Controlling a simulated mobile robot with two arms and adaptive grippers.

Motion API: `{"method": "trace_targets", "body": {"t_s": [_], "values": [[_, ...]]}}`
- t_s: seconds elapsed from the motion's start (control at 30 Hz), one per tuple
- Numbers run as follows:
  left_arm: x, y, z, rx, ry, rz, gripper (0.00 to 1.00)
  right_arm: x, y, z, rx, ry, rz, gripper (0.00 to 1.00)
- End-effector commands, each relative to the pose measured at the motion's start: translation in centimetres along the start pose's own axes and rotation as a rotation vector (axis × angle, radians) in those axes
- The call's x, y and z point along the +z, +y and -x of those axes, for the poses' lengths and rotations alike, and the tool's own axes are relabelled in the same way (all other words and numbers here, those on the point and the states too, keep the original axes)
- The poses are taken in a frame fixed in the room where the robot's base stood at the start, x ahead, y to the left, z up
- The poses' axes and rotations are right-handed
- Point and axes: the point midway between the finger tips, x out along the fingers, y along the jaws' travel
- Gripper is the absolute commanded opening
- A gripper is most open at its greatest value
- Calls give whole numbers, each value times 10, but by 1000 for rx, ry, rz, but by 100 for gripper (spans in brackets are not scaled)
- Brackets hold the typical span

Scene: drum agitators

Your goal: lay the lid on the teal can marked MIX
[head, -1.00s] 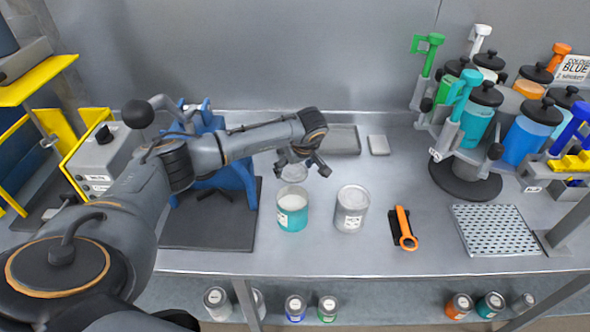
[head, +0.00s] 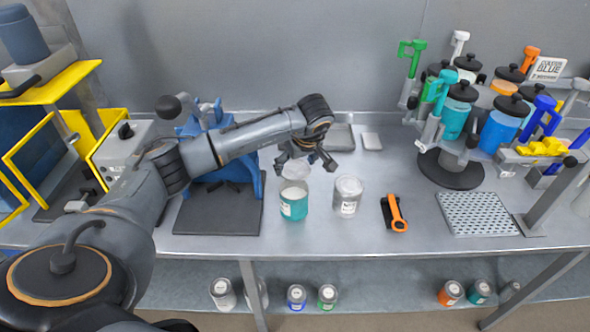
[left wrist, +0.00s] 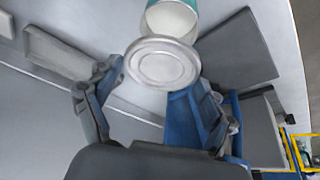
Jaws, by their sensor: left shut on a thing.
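The teal can (head: 293,204) stands open on the bench, with pale contents visible inside. The word on its white label is too small to read. My left gripper (head: 303,163) is above and just behind it, shut on a round grey lid (head: 295,169). In the left wrist view the lid (left wrist: 162,64) shows its ringed face and overlaps the near edge of the can's mouth in the picture. The can (left wrist: 172,16) is cut off by the top edge there. The lid looks held clear of the can. My right gripper is not in view.
A blue stand (head: 222,158) and dark mat (head: 218,212) are on the left. A rack of coloured canisters (head: 452,172) and a perforated plate (head: 477,214) occupy the right.

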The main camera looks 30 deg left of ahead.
Motion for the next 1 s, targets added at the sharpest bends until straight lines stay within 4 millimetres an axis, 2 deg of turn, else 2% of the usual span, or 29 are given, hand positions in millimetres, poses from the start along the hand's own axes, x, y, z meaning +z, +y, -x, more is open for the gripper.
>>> {"method": "trace_targets", "body": {"t_s": [0.13,0.27,0.63,1.0], "values": [[-1,-4,9,-1,0,2,64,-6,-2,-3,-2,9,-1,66],[-1,-4,8,-2,1,3,64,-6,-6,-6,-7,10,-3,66],[11,-4,-21,-2,1,4,64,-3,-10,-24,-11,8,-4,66],[22,-4,-49,-1,2,4,64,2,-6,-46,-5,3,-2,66]]}}
